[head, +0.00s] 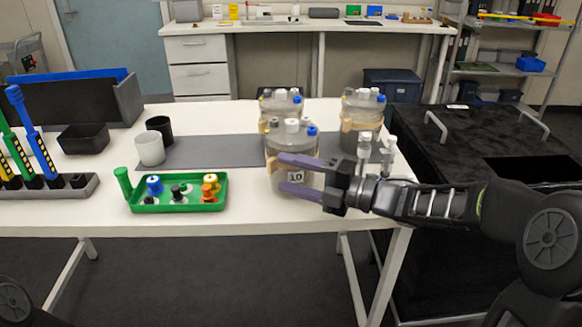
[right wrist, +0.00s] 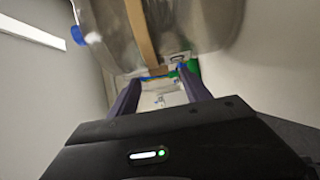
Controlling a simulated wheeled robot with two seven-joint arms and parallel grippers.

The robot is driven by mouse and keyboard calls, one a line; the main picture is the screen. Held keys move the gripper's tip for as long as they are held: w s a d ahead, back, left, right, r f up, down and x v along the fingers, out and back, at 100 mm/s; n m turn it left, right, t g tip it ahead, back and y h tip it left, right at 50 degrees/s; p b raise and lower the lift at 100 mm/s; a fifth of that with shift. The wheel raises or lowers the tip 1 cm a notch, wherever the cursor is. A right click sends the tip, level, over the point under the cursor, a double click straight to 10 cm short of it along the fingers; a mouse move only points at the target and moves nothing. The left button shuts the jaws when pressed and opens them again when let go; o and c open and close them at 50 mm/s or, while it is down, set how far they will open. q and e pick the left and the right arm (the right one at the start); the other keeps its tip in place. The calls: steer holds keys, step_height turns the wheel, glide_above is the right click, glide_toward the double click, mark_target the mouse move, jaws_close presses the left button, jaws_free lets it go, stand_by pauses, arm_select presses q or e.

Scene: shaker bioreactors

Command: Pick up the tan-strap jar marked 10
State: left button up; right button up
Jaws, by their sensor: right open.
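The jar marked 10 (head: 305,142) stands upright at the front of three similar clear jars, with white caps, a blue cap and a tan strap (head: 270,164). Its 10 label (head: 296,177) shows between the purple fingers of my right gripper (head: 284,174). That gripper is open and reaches in from the right, overlapping the jar's front in the head view. In the right wrist view, the jar (right wrist: 185,25) and its tan strap (right wrist: 141,35) fill the top, beyond the open fingertips (right wrist: 156,75). I cannot tell whether the fingers touch the jar. My left gripper is out of view.
Small clear bottles (head: 364,147) stand right of the jar. A green tray (head: 218,204) of coloured caps lies to its left. The table's front edge (head: 260,225) is clear.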

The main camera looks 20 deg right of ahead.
mark_target(272, 168)
steer(key=x, duration=0.5)
steer(key=shift+w+r, duration=0.1)
steer(key=shift+w, duration=0.05)
stand_by(0.5)
jaws_close()
stand_by(0.5)
